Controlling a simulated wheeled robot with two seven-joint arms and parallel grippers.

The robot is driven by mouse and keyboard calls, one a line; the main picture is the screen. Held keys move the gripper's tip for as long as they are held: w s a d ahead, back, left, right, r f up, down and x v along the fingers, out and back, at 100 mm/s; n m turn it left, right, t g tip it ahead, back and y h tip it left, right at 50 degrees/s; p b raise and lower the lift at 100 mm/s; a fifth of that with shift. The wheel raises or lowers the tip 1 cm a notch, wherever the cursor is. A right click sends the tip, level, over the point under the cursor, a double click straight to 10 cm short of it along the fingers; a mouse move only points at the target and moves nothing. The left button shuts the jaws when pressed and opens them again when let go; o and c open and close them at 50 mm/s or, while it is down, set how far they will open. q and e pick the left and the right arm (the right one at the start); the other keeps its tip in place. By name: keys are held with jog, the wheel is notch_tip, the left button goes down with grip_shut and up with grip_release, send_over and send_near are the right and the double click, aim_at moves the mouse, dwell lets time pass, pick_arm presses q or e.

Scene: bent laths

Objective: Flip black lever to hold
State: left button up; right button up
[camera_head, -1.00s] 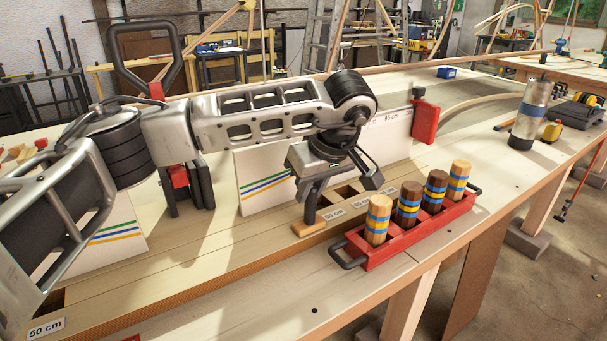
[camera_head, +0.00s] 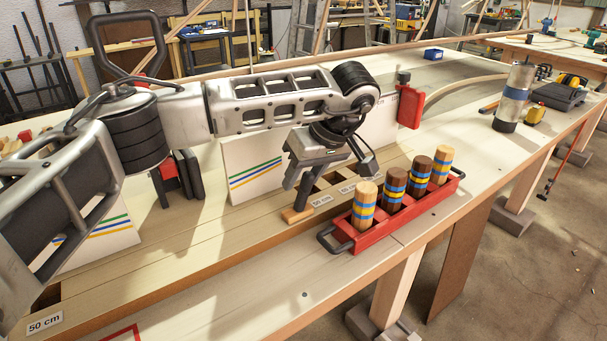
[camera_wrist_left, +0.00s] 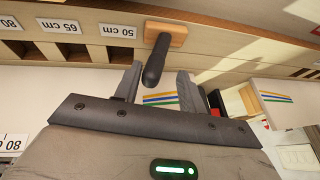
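The black lever (camera_wrist_left: 156,60) stands out from a small wooden block (camera_wrist_left: 165,33) in the left wrist view. In the head view, the lever (camera_head: 303,194) rises from the block (camera_head: 297,215), its upper part close to or behind my left gripper (camera_head: 328,170). My left gripper (camera_wrist_left: 158,84) is open. In the wrist view the lever's tip appears between its two fingers, nearer the left one; I cannot tell whether they touch. A "50 cm" label (camera_wrist_left: 118,31) sits beside the block. My right gripper is out of view.
A red rack (camera_head: 375,238) with several striped wooden pegs stands just right of the lever. A white board with coloured stripes (camera_head: 254,170) stands behind my gripper. A red clamp (camera_head: 409,108) and a metal flask (camera_head: 513,97) are farther right. The bench front is mostly bare.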

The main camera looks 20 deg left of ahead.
pick_arm(q)
jog(key=v, duration=1.6)
